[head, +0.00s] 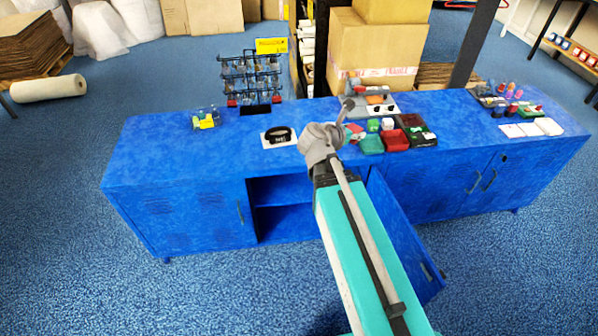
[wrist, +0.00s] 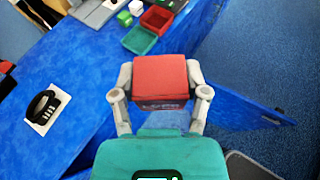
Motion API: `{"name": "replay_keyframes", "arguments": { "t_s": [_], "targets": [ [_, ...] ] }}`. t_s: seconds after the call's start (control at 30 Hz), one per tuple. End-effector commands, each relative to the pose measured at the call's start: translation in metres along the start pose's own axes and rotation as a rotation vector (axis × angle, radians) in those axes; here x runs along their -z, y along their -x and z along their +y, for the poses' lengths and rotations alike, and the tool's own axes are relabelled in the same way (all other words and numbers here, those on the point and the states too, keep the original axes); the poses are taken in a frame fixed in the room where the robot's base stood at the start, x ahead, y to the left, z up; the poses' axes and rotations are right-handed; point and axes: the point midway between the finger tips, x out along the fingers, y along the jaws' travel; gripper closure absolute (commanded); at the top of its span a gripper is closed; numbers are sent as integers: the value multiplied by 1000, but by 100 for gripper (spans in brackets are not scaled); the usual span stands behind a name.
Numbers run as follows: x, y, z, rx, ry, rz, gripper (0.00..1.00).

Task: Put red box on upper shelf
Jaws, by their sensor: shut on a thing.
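The red box (wrist: 162,82) is in the wrist view, held between the two fingers of my gripper (wrist: 160,76). Faint lettering shows on its near side.
The open cabinet door (head: 402,240) swings out to the right of the opening.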

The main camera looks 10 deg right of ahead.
Motion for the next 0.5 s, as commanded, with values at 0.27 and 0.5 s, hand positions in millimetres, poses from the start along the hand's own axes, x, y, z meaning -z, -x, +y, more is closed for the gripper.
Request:
{"name": "replay_keyframes", "arguments": {
  "t_s": [0.27,0.5],
  "targets": [
    [36,-15,9,-9,4,0,95],
    [73,-30,19,-19,8,0,95]
  ]
}}
